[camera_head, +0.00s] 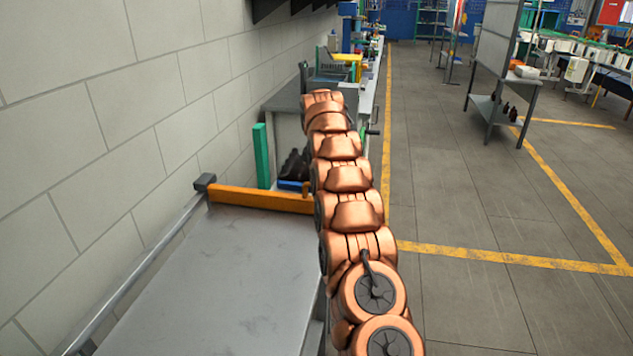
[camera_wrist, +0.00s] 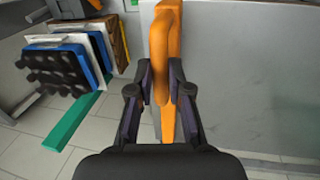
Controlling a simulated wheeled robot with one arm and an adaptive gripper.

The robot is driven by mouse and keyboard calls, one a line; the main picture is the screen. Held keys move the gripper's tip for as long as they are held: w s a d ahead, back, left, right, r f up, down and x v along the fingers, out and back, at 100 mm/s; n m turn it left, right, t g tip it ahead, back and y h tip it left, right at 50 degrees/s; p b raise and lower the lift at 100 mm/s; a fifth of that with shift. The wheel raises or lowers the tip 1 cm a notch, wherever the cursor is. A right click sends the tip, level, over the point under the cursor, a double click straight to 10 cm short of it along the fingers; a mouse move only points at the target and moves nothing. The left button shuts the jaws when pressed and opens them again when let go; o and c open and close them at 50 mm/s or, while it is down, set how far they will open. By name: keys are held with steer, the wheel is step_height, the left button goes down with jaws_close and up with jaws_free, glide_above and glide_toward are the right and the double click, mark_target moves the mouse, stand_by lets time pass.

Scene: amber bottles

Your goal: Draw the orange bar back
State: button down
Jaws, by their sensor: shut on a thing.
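The orange bar (camera_head: 255,198) lies across the far end of a grey metal surface in the head view, its right end hidden behind my copper arm. In the wrist view the orange bar (camera_wrist: 168,122) runs up and down the middle, with a rounded orange handle (camera_wrist: 168,45) standing out from it. My gripper (camera_wrist: 160,88) has one dark finger on each side of the handle and is shut on it. My gripper is hidden behind the arm in the head view.
The grey surface (camera_head: 220,290) is bare, with a rail (camera_head: 135,280) along its left side near the block wall. Open floor (camera_head: 470,205) lies to the right.

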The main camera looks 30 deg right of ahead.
steer(key=shift+w+d+r, duration=0.1)
steer(key=shift+d+r, duration=0.05)
steer(key=c, duration=1.5)
jaws_free()
steer(key=shift+o, duration=0.8)
steer(key=shift+w+d, duration=0.1)
steer(key=shift+d, duration=0.05)
steer(key=shift+o, duration=1.2)
steer(key=shift+a, duration=0.25)
